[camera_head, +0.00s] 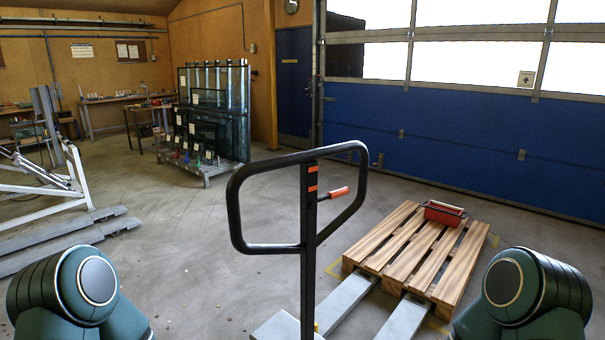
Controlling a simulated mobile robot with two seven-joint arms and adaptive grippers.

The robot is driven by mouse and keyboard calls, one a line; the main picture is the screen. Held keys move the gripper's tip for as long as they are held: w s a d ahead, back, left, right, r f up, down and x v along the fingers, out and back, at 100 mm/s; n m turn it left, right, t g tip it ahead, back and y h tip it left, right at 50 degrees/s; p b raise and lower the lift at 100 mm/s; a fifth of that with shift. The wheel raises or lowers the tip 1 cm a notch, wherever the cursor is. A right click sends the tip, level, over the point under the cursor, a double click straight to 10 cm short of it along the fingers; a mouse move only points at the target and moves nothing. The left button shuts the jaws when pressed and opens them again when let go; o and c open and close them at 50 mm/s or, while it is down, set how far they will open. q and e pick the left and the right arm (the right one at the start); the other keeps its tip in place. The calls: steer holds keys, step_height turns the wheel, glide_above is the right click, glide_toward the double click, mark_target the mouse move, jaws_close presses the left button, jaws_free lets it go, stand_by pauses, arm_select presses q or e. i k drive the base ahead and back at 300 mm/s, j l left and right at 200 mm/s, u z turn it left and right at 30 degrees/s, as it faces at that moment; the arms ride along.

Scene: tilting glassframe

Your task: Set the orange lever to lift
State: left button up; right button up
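The orange lever (339,192) sticks out to the right from the upper post of a pallet jack, inside its black loop handle (237,215). The lever tilts slightly upward at its outer end. The handle stands upright in the middle of the view. The jack's grey forks (345,303) reach toward a wooden pallet (421,250). Parts of my two arms show at the lower left and lower right corners. Neither gripper is in view, and nothing of mine touches the lever or the handle.
A red toolbox-like object (444,213) sits on the pallet. A glass rack (215,110) stands at the back. A white metal frame (75,175) is at the left. A blue door (470,140) closes the right side. The floor left of the handle is clear.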

mark_target(343, 191)
steer(key=k+u, duration=0.25)
steer(key=k+j+u, duration=0.25)
steer(key=k, duration=0.15)
steer(key=l+u, duration=0.1)
steer(key=u, duration=1.55)
steer(key=l+u, duration=0.1)
steer(key=u, duration=0.35)
steer(key=l+u, duration=0.1)
steer(key=u, duration=0.3)
steer(key=k+u, duration=0.1)
steer(key=u, duration=0.35)
steer(key=k+l, duration=1.35)
steer(key=l, duration=0.2)
steer(key=k+l, duration=0.65)
steer(key=l, duration=0.1)
